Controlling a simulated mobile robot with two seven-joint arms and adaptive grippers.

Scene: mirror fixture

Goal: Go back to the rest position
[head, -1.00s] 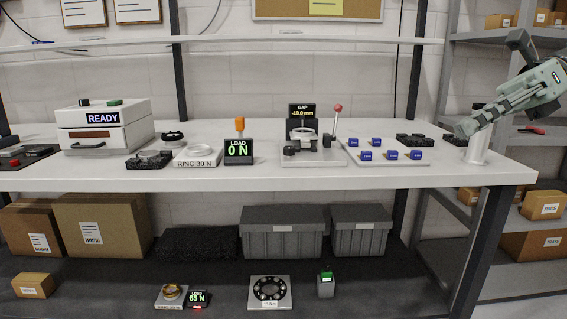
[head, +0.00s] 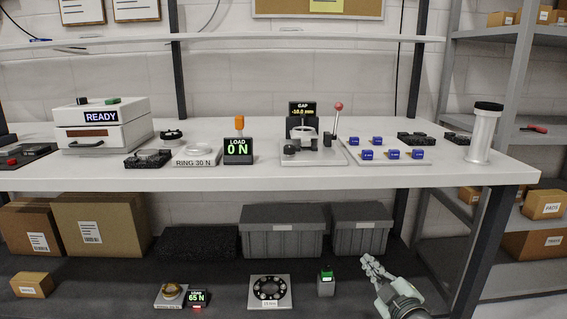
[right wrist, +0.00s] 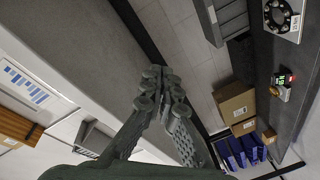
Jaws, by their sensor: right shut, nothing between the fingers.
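My right gripper (head: 372,264) shows at the lower right of the head view, below the bench top and in front of the dark lower shelf. In the right wrist view its fingers (right wrist: 163,80) are together with nothing between them. It touches nothing that I can see. My left gripper is in neither view now. The white bench (head: 250,181) carries a fixture with a red-knobbed lever (head: 338,107) and a "GAP -10.0 mm" display (head: 303,109). A white cylinder with a black top (head: 482,135) stands upright at the bench's right end.
The bench's front edge lies above my right gripper. A green-topped grey block (head: 326,284) stands on the lower shelf left of it, beside a ring plate (head: 269,292). Grey bins (head: 283,230) stand behind. A side rack (head: 548,221) with boxes is at the right.

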